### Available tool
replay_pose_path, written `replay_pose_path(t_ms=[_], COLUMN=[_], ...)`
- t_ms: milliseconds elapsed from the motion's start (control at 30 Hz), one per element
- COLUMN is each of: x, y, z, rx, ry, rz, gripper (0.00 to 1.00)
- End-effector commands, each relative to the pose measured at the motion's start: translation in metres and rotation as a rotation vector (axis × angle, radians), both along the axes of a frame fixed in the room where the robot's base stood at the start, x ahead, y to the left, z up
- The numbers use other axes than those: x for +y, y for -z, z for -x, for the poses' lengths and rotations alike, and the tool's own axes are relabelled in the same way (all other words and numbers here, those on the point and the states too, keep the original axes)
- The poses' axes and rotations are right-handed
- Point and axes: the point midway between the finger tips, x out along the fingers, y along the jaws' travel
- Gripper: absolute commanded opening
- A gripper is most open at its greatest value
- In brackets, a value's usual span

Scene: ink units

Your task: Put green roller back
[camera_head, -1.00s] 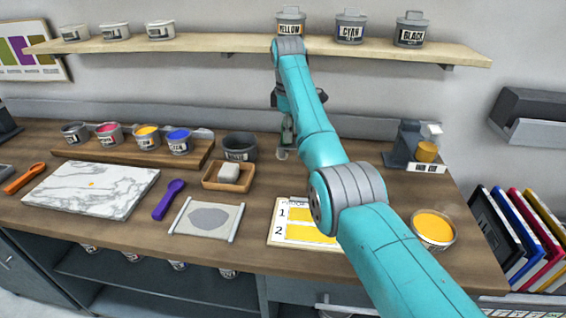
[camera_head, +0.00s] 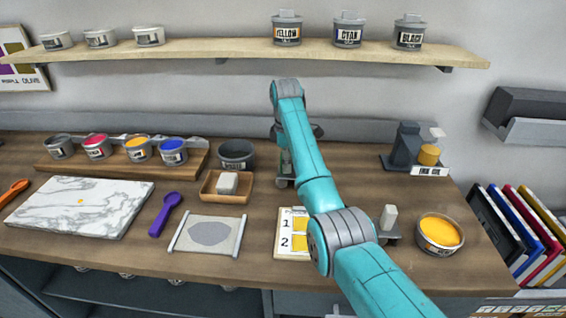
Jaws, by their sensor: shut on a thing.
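My gripper (camera_head: 284,171) is near the back middle of the bench, below the shelf and right of the dark grey pot. My forearm and wrist partly cover it. It is shut on a small greyish-green thing, which I take to be the green roller (camera_head: 285,160). Little of it shows, and I cannot tell whether it touches the bench. A pale upright block on a grey base (camera_head: 390,224) stands right of my elbow, partly hidden by the arm.
The dark grey pot (camera_head: 237,153) and a wooden tray with a pale block (camera_head: 208,198) are left of my gripper. The numbered card (camera_head: 287,250) and yellow ink tub (camera_head: 440,232) are in front. A grey device (camera_head: 403,147) stands at right. The shelf (camera_head: 215,49) is above.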

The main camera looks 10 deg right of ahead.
Motion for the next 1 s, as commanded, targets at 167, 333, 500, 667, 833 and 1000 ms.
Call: replay_pose_path(t_ms=[167,333,500,667,833,1000], x=[-0.002,-0.002,-0.002,-0.002,-0.002,-0.002], y=[0.002,0.004,0.008,0.014,0.015,0.013], z=[0.0,0.0,0.0,0.0,0.0,0.0], rx=[-0.003,-0.002,-0.002,0.0,0.001,-0.001], ry=[0.0,0.0,0.0,0.001,0.001,0.001], rz=[0.0,0.0,0.0,0.0,0.001,0.0], gripper=[0.0,0.0,0.0,0.0,0.58,0.58])
